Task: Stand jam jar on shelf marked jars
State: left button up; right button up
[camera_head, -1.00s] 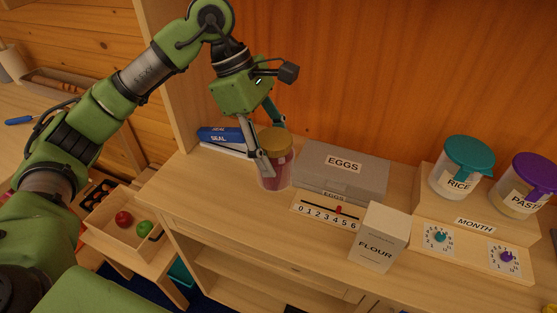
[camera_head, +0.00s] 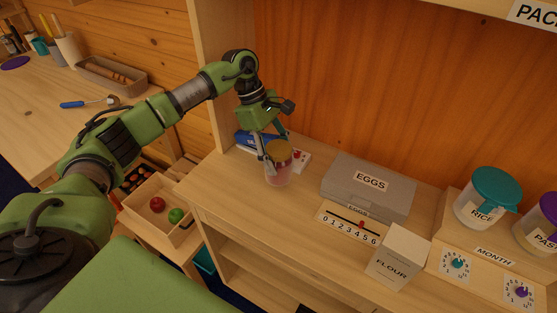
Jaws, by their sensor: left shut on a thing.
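No shelf label reading jars shows. My right gripper is not in view.
A grey EGGS box (camera_head: 369,188), a number slider (camera_head: 349,226) and a FLOUR box (camera_head: 398,258) stand right of the jar. RICE (camera_head: 485,200) and pasta jars sit on a raised step. An upper shelf (camera_head: 470,8) has a partly cut label.

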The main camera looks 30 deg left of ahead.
pick_arm(q)
jog(key=shift+f+p, duration=0.8)
jog(key=shift+f, duration=0.5)
jog(key=shift+f, duration=0.1)
jog(key=shift+f+b, duration=0.15)
jog(key=shift+b, duration=0.15)
jog(key=o, duration=1.7)
jog(key=shift+s, duration=0.1)
